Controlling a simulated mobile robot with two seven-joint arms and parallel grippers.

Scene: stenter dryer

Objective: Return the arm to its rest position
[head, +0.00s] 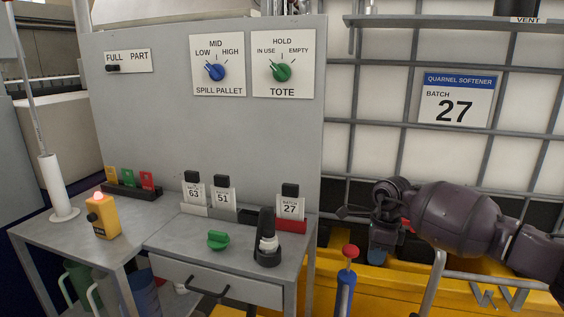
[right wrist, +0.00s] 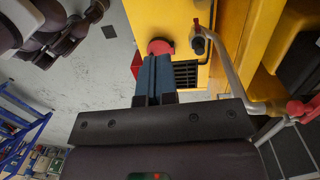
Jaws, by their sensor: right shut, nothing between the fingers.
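My right arm comes in from the right in the head view, in front of the caged white tank. Its right gripper (head: 378,252) hangs downward above the yellow base, right of the grey panel. In the right wrist view the blue fingers (right wrist: 152,75) are pressed together with nothing between them. A red round knob (right wrist: 160,47) shows just beyond the fingertips; I cannot tell whether they touch it. My left gripper is not in view.
A grey bench (head: 180,240) with a drawer stands at left, holding batch tags, a green knob (head: 218,240) and a black-handled device (head: 267,240). A red-topped blue lever (head: 346,280) stands left of the gripper. A grey pipe rail (head: 490,278) runs below my arm.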

